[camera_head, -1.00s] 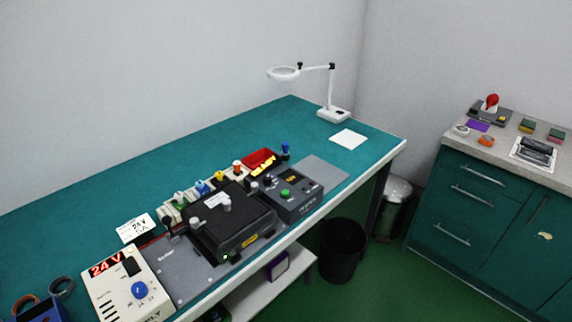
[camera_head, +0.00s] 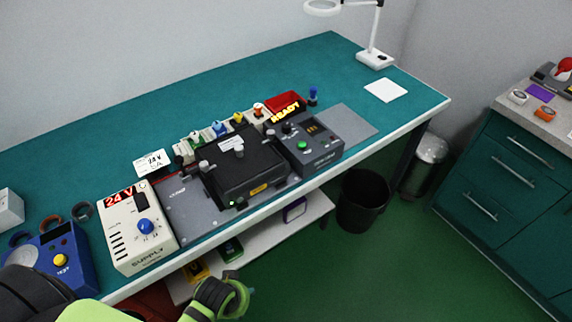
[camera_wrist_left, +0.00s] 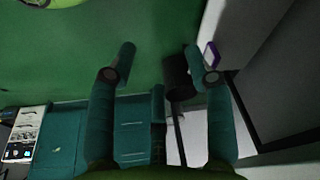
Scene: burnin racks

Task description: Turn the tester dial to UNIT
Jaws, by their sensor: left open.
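The grey tester box (camera_head: 312,152) stands on the teal bench, at the right end of the row of equipment. It has a small dark display, a green button (camera_head: 302,145) and a black dial (camera_head: 287,128) on its top; the dial's markings are too small to read. My left gripper (camera_wrist_left: 160,55) is open and empty in the left wrist view, its two fingers apart over the floor. In the head view my left arm shows at the bottom left, below the bench's front edge and well away from the tester. My right gripper is not in view.
A black fixture (camera_head: 244,165) sits left of the tester, then a white 24 V supply (camera_head: 137,232) with a blue knob and a blue box (camera_head: 62,262). A red READY bin (camera_head: 285,104) is behind the tester. A black waste bin (camera_head: 362,200) stands on the floor.

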